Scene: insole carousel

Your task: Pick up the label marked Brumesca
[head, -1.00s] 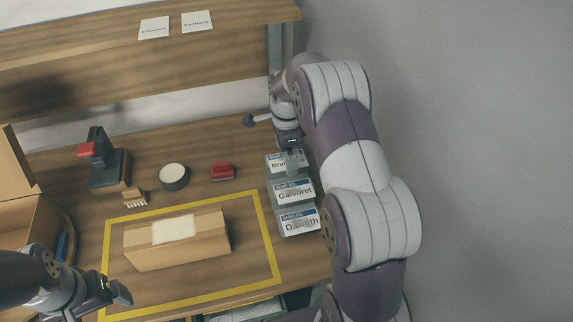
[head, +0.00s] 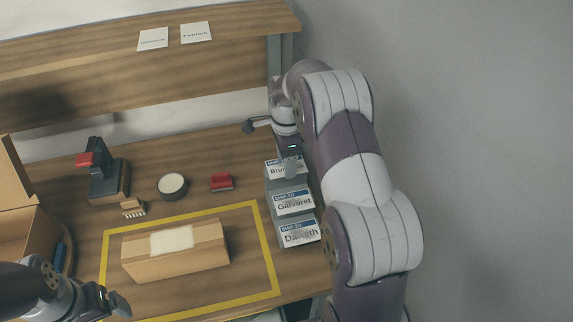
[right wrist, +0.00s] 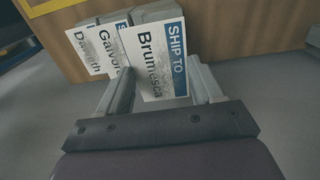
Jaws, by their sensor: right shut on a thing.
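The white label marked Brumesca (right wrist: 160,62), with a blue SHIP TO band, is between the fingers of my right gripper (right wrist: 166,92) in the right wrist view. My right gripper is shut on it. In the head view the label (head: 277,171) shows at the far end of the label row, partly hidden by my right gripper (head: 291,166). The label marked Galvoret (head: 294,203) and one starting with "Da" (head: 300,233) stand nearer in the row. My left gripper (head: 112,301) is at the lower left, away from the labels; its finger gap is unclear.
A cardboard box (head: 200,252) with a blank white patch lies inside a yellow outline (head: 262,235). A tape roll (head: 172,185), a red object (head: 221,181), a brush (head: 133,207) and a dark red-topped tool (head: 105,175) are behind it. An open carton (head: 38,225) stands left.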

